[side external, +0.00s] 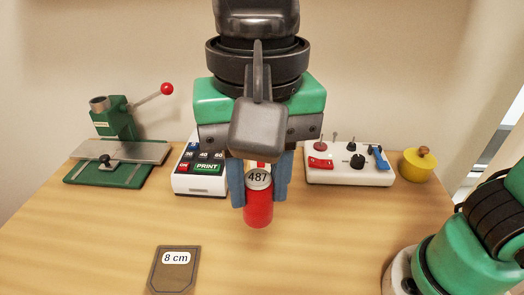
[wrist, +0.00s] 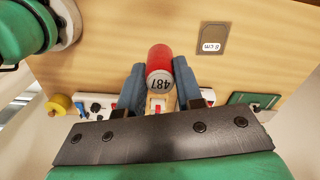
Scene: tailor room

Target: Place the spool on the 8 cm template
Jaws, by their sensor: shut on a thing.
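A red spool (side external: 258,208) with a pale round end marked 487 is held between the two blue fingers of my gripper (side external: 259,196). My gripper is shut on it, and the spool appears to be above the table. The spool also shows in the wrist view (wrist: 159,60), between the fingertips (wrist: 159,88). The 8 cm template (side external: 174,278), a dark flat plate with a white label, lies near the front of the table, left of and nearer the camera than the spool. In the wrist view the template (wrist: 212,34) is at upper right, apart from the gripper.
On the wooden table (side external: 100,235) stand a green press (side external: 115,150) with a red-knobbed lever, a white print box (side external: 200,180), a white switch panel (side external: 348,177) and a yellow pot (side external: 417,166), all toward the back. The table around the template is clear.

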